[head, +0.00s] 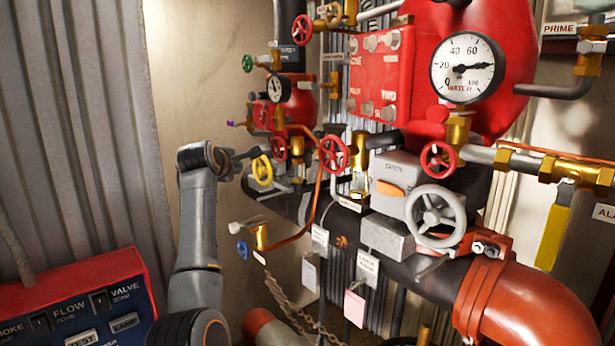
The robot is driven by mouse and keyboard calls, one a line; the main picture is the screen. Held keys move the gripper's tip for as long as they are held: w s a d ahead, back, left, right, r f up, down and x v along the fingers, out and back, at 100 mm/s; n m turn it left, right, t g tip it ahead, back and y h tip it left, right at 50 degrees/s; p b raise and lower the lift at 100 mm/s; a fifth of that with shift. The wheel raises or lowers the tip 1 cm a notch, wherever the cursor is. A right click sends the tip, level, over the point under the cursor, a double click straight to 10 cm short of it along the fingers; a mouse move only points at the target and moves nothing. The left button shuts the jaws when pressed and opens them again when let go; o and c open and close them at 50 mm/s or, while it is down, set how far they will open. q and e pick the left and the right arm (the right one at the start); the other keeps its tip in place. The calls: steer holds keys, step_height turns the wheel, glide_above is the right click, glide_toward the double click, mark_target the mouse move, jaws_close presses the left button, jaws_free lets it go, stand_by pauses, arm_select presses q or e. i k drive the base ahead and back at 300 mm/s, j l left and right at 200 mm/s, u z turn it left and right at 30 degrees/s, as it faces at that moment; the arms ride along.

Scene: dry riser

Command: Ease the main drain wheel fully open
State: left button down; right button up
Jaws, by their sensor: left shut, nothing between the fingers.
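My left gripper (255,153) reaches in from the left, small and partly dark against the pipework. It is shut with nothing in it. Its tips are at the upper edge of a yellow handwheel (262,170); I cannot tell whether they touch it. Red handwheels (334,154) and (279,149) sit to the right of the tips. A large grey handwheel (435,215) is on the gearbox over the black main pipe. No readable label shows which wheel is the main drain, and no wheel's opening can be read. My right gripper is out of view.
A red control panel (80,300) stands at lower left. A blue handwheel (242,249) on a brass valve juts out below the gripper. Copper tubing (318,190), hanging tags (354,308) and a chain (290,305) crowd the space below. The wall left of the pipework is bare.

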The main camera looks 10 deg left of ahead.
mark_target(332, 155)
steer(key=k+l, duration=0.3)
steer(key=k, duration=0.15)
steer(key=k+l, duration=0.3)
steer(key=k, duration=0.15)
